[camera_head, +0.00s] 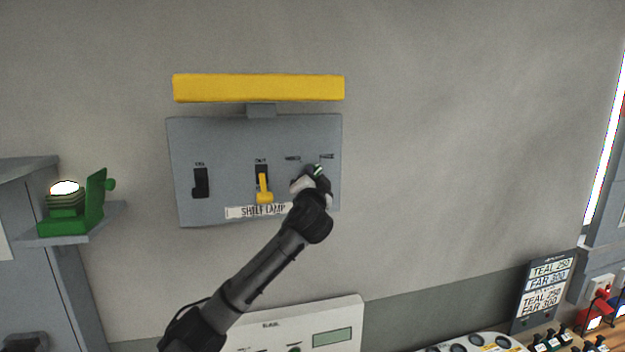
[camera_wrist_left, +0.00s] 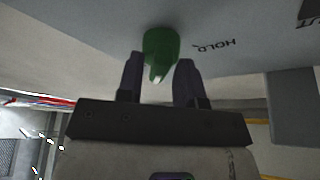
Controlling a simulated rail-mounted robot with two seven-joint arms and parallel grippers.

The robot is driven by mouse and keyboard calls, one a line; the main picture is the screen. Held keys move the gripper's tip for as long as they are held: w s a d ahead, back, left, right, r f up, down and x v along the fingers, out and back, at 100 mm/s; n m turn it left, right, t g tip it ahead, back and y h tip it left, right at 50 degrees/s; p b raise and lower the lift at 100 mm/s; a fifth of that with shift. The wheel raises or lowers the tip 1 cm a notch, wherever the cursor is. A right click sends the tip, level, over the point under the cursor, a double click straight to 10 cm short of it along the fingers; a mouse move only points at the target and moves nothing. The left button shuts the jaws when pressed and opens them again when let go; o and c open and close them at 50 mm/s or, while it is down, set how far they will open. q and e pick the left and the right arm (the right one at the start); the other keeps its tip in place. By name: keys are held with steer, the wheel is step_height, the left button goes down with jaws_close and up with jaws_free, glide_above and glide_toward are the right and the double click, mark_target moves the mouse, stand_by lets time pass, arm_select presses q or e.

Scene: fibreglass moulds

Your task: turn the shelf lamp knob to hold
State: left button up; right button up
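The shelf lamp knob (camera_head: 317,170) is green and sits at the right of a grey wall panel (camera_head: 220,135), mostly hidden by my left gripper (camera_head: 314,180). In the left wrist view the green knob (camera_wrist_left: 160,47) stands out from the panel, with the word HOLD upside down to its right. The two dark fingertips of my left gripper (camera_wrist_left: 160,68) flank the knob, very close to its sides. I cannot tell whether they press on it. Which mark the knob points at is not clear. My right gripper is not in view.
On the panel are a black switch (camera_head: 201,183), a yellow lever (camera_head: 264,188) and a SHELF LAMP label (camera_head: 256,212). A yellow bar (camera_head: 258,88) juts out above. A green lamp (camera_head: 68,210) stands on a shelf at left. A white box (camera_head: 300,325) is below.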

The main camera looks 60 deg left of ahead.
arm_select(q)
steer(key=shift+f, duration=0.15)
jaws_close()
